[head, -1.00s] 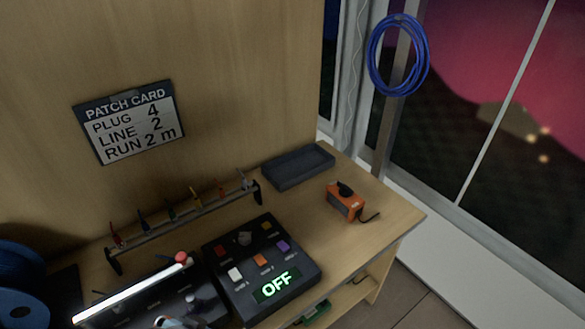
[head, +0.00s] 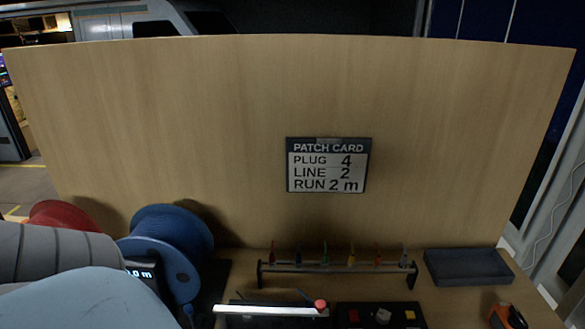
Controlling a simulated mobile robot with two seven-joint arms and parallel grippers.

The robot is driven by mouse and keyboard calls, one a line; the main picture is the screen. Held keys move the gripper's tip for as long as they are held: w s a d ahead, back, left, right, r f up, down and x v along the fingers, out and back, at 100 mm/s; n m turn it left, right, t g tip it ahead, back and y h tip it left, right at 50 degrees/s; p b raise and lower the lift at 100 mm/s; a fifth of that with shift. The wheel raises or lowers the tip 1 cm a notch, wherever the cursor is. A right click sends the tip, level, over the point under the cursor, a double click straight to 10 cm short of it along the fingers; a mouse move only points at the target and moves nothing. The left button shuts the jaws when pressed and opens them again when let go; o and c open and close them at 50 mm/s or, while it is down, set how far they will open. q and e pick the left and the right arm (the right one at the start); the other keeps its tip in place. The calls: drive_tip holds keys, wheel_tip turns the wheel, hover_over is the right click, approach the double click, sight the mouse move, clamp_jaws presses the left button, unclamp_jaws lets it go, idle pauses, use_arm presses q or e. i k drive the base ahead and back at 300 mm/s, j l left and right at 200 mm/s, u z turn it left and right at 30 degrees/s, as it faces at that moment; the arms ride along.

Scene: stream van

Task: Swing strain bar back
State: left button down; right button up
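A bright white bar with a red knob at its right end, which looks like the strain bar (head: 265,310), lies across a dark unit at the bottom edge of the head view. The lower part of that unit is cut off by the frame. My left arm comes in from the left in front of the reels, but no fingertips of my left gripper show. My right gripper is out of view.
A blue reel (head: 175,240) and a red reel (head: 65,215) stand at the left. A rack (head: 335,268) of coloured plugs stands behind the bar. A dark tray (head: 468,268) and an orange tool (head: 508,316) are at the right. A patch card (head: 328,166) hangs on the wooden panel.

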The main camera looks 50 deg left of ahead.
sight(320, 310)
drive_tip(key=k+u, duration=0.1)
drive_tip(key=u, duration=1.55)
